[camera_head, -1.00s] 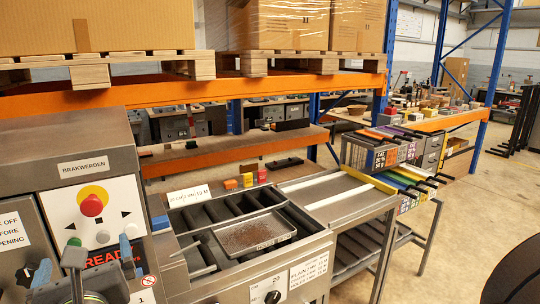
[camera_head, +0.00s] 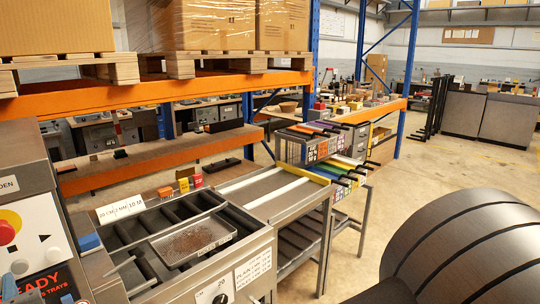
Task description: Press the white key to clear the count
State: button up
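The white key (camera_head: 20,267) is on the white control panel (camera_head: 34,222) of the machine at the lower left. It is a small round key below the red knob (camera_head: 6,231) on its yellow disc, and beside a black arrow mark. A READY sign (camera_head: 42,284) is just under it. What seems to be part of my gripper (camera_head: 8,288), with a blue tip, shows at the bottom left edge, low in front of the panel. Most of it is cut off by the frame. No touch on the key can be made out, and its finger opening is unclear.
A tray (camera_head: 194,240) with brown crumbs lies on the dark rollers of the machine. A blue block (camera_head: 88,242) sits beside the panel. A steel table (camera_head: 270,190) and a bin rack (camera_head: 305,152) stand to the right. Open floor (camera_head: 420,175) lies beyond.

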grip_shut()
dwell(1.1)
dwell(0.3)
jog(key=w+a+f+m+t+h, duration=0.1)
jog(key=w+a+f+h, duration=0.1)
jog(key=f+h, duration=0.4)
jog(key=w+a+f+m+h, duration=0.2)
jog(key=f+h, duration=0.4)
jog(key=f, duration=1.1)
jog(key=shift+a+t, duration=0.4)
jog(key=shift+a, duration=0.35)
jog(key=shift+w, duration=0.1)
jog(key=w+a, duration=0.6)
